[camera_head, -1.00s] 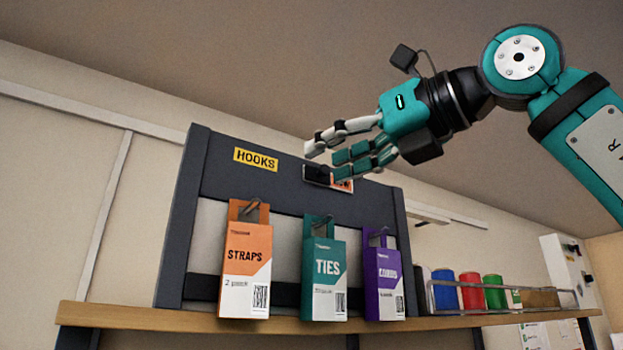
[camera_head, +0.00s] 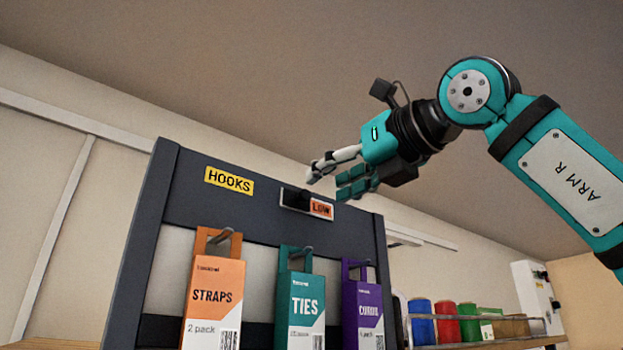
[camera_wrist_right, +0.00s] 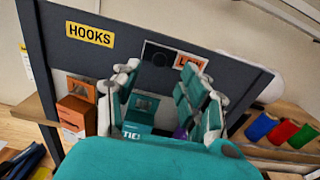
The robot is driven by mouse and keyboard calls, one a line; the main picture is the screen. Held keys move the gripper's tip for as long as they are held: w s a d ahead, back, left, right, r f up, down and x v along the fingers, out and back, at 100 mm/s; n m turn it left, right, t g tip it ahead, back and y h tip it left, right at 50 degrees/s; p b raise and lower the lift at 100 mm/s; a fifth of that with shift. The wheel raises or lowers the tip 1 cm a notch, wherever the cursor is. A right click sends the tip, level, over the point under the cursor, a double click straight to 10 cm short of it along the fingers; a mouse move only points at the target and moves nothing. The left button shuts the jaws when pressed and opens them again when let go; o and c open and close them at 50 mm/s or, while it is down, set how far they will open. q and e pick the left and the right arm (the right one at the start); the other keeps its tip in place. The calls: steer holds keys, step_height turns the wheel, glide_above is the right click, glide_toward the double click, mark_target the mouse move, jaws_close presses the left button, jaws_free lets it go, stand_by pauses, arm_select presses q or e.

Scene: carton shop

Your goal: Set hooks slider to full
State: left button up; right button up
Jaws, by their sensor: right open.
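The hooks slider (camera_head: 306,204) is a small plate on the dark top board of the rack, right of the yellow HOOKS label (camera_head: 229,180). Its black knob (camera_head: 296,197) is at the left part of the plate, and an orange LOW tag (camera_head: 321,210) shows at the right. In the right wrist view the slider (camera_wrist_right: 174,56) lies beyond my fingers. My right gripper (camera_head: 331,181) is open and empty, just above and right of the knob in the head view; I cannot tell whether it touches the plate. My left gripper is out of view.
Below the slider, orange STRAPS (camera_head: 213,295), teal TIES (camera_head: 301,304) and purple cartons (camera_head: 363,307) hang on hooks. Coloured cylinders (camera_head: 445,320) stand in a wire holder at the right.

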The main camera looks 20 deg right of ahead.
mark_target(307, 194)
steer(key=p+x, duration=0.1)
steer(key=x, duration=0.3)
steer(key=shift+r, duration=0.15)
steer(key=shift+w+a+p, duration=0.2)
steer(key=shift+w+p, duration=0.1)
steer(key=shift+w, duration=0.3)
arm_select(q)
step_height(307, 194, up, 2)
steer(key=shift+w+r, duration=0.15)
arm_select(e)
steer(key=shift+s, duration=0.1)
steer(key=shift+c, duration=0.9)
jaws_close()
